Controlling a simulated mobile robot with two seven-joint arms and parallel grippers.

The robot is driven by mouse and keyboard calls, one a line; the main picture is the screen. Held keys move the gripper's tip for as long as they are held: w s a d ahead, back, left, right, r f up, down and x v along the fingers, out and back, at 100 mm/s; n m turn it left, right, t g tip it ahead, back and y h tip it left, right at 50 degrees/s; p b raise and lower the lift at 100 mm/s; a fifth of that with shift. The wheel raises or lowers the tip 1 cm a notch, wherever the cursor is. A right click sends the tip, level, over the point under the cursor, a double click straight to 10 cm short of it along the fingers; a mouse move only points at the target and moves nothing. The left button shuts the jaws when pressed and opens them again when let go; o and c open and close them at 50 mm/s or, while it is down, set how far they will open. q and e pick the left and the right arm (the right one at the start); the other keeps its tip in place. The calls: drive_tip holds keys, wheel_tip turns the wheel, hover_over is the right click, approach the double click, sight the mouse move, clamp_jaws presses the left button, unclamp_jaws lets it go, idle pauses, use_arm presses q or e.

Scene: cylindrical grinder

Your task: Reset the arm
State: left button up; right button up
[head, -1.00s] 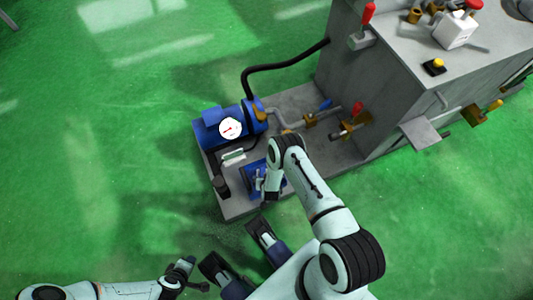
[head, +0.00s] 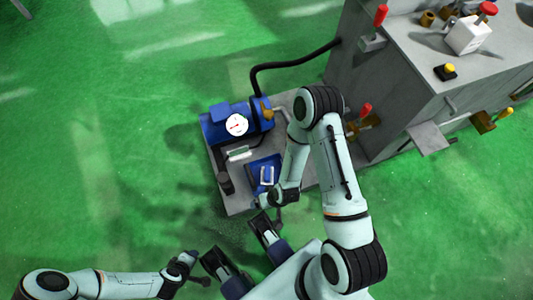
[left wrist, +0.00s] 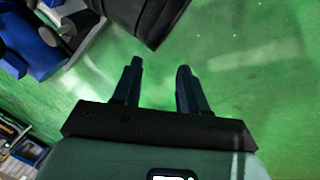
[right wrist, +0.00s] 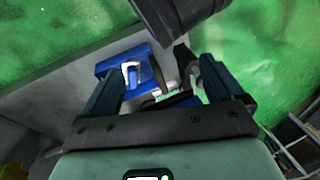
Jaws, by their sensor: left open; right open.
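My right arm (head: 337,165) reaches up from the bottom and folds back at its elbow, over the edge of the pump's grey base plate. Its gripper is hard to make out in the head view. In the right wrist view my right gripper (right wrist: 158,68) is open and empty, with a blue block (right wrist: 122,68) with a white part beyond its fingers. My left arm (head: 120,284) lies low along the bottom left. My left gripper (left wrist: 158,66) is open and empty in the left wrist view, with green floor between its fingers.
A blue pump (head: 229,118) with a round white gauge (head: 237,125) stands on the grey base plate (head: 238,200). A black hose (head: 290,65) runs to the grey machine cabinet (head: 385,85), which has red and yellow controls. Green floor (head: 90,150) is clear at left.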

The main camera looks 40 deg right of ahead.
use_arm(q)
drive_tip(key=s+d+r+g+p, duration=0.1)
drive_tip(key=s+r+p, duration=0.1)
drive_tip(key=r+p, duration=0.4)
drive_tip(key=s+d+r+g+h+p, duration=0.1)
drive_tip(key=s+d+r+p, duration=0.1)
drive_tip(key=r+p, duration=0.5)
drive_tip(key=s+d+r+g+p, duration=0.1)
drive_tip(key=s+r+p, duration=0.3)
drive_tip(key=r+p, duration=0.2)
drive_tip(key=shift+s+d+r+m+g, duration=0.15)
drive_tip(key=shift+s+r+m+g, duration=0.15)
drive_tip(key=shift+r+m, duration=0.1)
use_arm(e)
drive_tip(key=s+a+r+g, duration=0.1)
drive_tip(key=s+r, duration=0.3)
drive_tip(key=r, duration=0.5)
drive_tip(key=s+a+r+g+y, duration=0.1)
drive_tip(key=s+a+r+g, duration=0.1)
drive_tip(key=r, duration=0.8)
drive_tip(key=shift+s+a+r+n+g, duration=0.35)
drive_tip(key=shift+s+a, duration=0.3)
drive_tip(key=shift+s, duration=0.55)
